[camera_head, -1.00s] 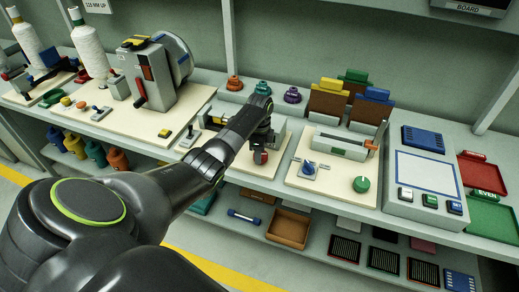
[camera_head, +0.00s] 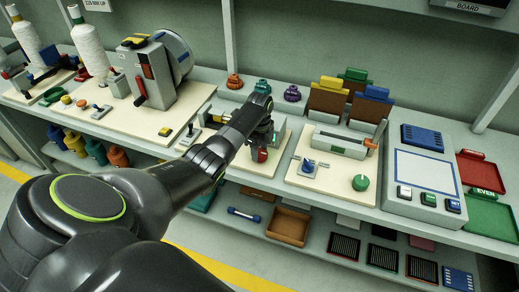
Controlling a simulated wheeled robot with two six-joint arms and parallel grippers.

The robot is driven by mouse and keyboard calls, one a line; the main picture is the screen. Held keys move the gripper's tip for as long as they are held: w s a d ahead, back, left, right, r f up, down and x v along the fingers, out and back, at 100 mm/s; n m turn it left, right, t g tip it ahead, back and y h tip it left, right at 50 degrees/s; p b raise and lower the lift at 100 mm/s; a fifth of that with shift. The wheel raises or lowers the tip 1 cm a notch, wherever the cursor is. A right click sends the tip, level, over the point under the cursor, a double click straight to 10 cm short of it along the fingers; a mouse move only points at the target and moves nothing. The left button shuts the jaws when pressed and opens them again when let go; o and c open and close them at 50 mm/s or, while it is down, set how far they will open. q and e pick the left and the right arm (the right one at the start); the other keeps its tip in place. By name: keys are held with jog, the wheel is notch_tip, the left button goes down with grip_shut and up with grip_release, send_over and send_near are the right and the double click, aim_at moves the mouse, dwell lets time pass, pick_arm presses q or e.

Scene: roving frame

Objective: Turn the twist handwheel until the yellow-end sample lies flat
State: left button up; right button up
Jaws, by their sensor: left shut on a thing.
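My left arm reaches in from the left to the middle cream board (camera_head: 254,181). My left gripper (camera_head: 262,149) points down there and is shut on a small red knob (camera_head: 262,156), which I take to be the twist handwheel. Gripper and arm hide much of the knob and of the grey machine (camera_head: 225,108) behind it. I cannot make out a yellow-end sample, so its tilt cannot be told. My right gripper is not in view.
The board to the right carries a blue knob (camera_head: 308,166), a green knob (camera_head: 361,183) and a grey bar (camera_head: 338,144). A grey panel with buttons (camera_head: 425,175) stands farther right. A winder-like machine (camera_head: 156,72) is at left. Below is a shelf with a brown tray (camera_head: 288,226).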

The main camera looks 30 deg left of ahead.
aim_at(260, 152)
pick_arm(q)
jog(key=shift+w+r, duration=0.1)
jog(key=o, duration=1)
jog(key=shift+r+p, duration=0.35)
jog(key=shift+r, duration=8.35)
